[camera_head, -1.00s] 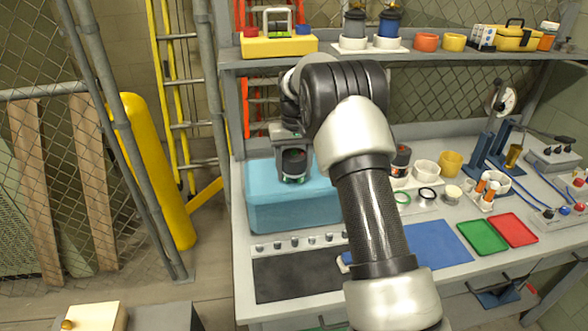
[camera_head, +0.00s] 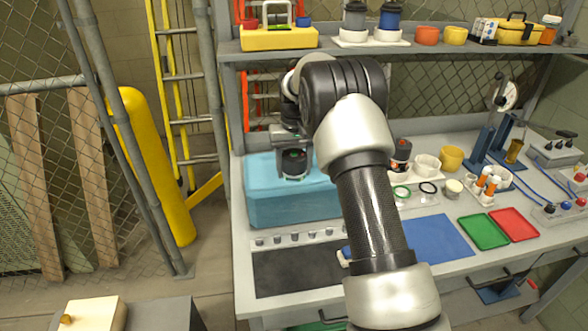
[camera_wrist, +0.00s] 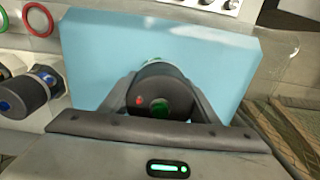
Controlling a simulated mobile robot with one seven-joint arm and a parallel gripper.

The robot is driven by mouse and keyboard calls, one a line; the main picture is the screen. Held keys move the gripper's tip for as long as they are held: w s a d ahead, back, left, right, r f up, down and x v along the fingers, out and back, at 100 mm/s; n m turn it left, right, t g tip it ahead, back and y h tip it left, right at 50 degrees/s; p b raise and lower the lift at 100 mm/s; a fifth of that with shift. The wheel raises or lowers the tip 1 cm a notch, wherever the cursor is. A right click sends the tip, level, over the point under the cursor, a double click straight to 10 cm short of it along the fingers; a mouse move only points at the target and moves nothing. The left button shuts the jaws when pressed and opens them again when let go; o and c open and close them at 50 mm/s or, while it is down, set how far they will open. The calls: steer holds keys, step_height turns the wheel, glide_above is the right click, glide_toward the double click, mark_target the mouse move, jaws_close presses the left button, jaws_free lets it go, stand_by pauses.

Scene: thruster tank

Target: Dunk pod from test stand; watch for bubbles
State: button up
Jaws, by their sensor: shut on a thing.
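My gripper (camera_head: 292,140) is shut on a dark cylindrical pod (camera_head: 293,163), seen end-on with a green centre and a red dot in the wrist view (camera_wrist: 160,104). One finger lies on each side of it. The pod is upright over the light blue tank (camera_head: 285,210), within its outline; the tank also shows in the wrist view (camera_wrist: 90,50). I cannot tell how far the pod is below the water surface, and I see no clear bubbles. Another dark pod with an orange-red band (camera_head: 401,150) stands on a white stand right of the tank, partly behind my arm.
A white cup (camera_head: 427,165) and yellow cup (camera_head: 452,158) stand to the right. Rings, a blue mat (camera_head: 440,240), a green tray (camera_head: 483,231) and a red tray (camera_head: 514,225) lie in front. A shelf (camera_head: 420,48) with pots spans above. A yellow cylinder (camera_head: 155,165) stands left.

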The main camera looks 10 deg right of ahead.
mark_target(294, 182)
steer(key=shift+f, duration=0.65)
steer(key=shift+f+b, duration=0.15)
steer(key=shift+b, duration=0.15)
steer(key=shift+f+b, duration=0.3)
steer(key=shift+f, duration=0.45)
steer(key=shift+f+b, duration=0.45)
steer(key=shift+f, duration=0.45)
stand_by(5.2)
